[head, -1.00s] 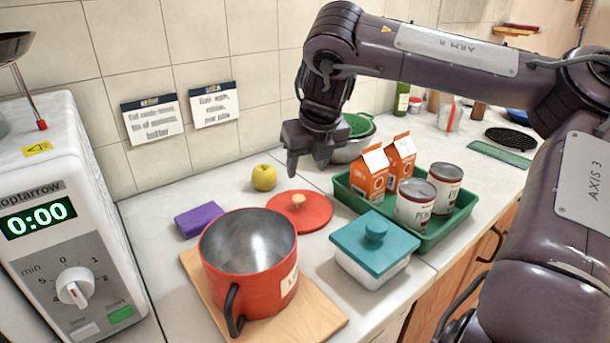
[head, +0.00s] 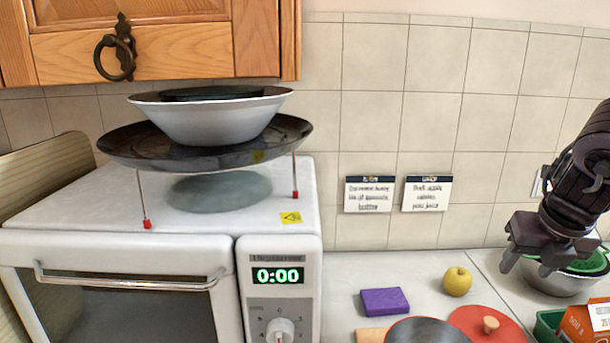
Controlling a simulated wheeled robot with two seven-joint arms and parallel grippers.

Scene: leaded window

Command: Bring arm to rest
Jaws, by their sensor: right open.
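My right gripper (head: 527,262) hangs at the right of the head view, jaws pointing down, open and empty. It is above the worktop, in front of a metal bowl (head: 562,281) with a green colander (head: 590,264) in it. The gripper appears apart from the yellow apple (head: 457,281), which lies to its left. Most of my right arm is cut off by the right edge. My left gripper does not show.
A white microwave (head: 180,245) reading 0:00 stands left, with a dark pan (head: 122,152) on a rack and a white bowl (head: 220,125) above. A wooden cupboard (head: 180,50) hangs over it. A purple block (head: 384,301), red lid (head: 505,335) and orange carton (head: 580,325) sit on the worktop.

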